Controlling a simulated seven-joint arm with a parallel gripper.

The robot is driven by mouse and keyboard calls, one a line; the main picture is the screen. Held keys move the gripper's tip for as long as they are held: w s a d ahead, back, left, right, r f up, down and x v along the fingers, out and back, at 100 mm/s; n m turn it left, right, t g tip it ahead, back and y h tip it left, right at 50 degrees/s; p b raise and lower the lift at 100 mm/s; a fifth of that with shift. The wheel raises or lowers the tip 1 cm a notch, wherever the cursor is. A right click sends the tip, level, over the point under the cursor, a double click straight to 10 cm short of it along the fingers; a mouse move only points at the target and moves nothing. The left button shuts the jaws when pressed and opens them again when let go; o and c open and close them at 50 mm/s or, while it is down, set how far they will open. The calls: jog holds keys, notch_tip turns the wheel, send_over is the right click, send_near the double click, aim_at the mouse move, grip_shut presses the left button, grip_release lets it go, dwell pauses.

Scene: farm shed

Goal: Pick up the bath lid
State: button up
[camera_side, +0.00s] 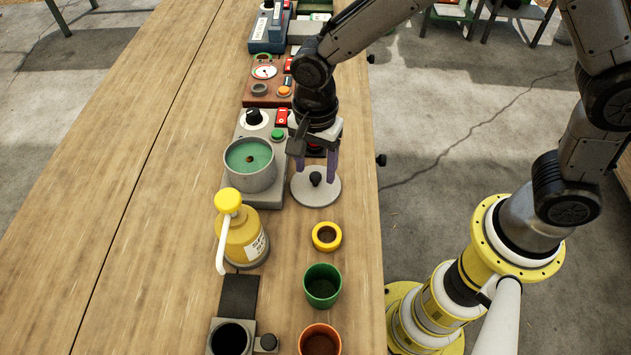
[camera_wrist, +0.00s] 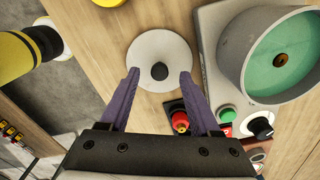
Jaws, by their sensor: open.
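The bath lid (camera_side: 316,191) is a pale grey disc with a black knob, lying on the wooden bench beside the bath. In the wrist view the lid (camera_wrist: 150,48) lies just beyond the fingertips, with its knob (camera_wrist: 159,71) between their lines. My gripper (camera_side: 316,172) is open and empty above the lid, its purple fingers pointing down on either side of the knob. The fingers also show in the wrist view (camera_wrist: 160,73). The bath (camera_side: 250,185) is a grey round pot with green liquid, uncovered, on a grey control unit. Whether the fingers touch the lid I cannot tell.
A red button (camera_wrist: 180,119) stands close to the right finger in the wrist view. A yellow pump bottle (camera_side: 240,240), a yellow ring (camera_side: 326,237), a green cup (camera_side: 322,286) and an orange cup (camera_side: 319,341) stand nearer the front. The bench's left side is clear.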

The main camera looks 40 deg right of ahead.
jog(key=shift+f, duration=0.85)
grip_shut()
jog(key=shift+r, duration=0.1)
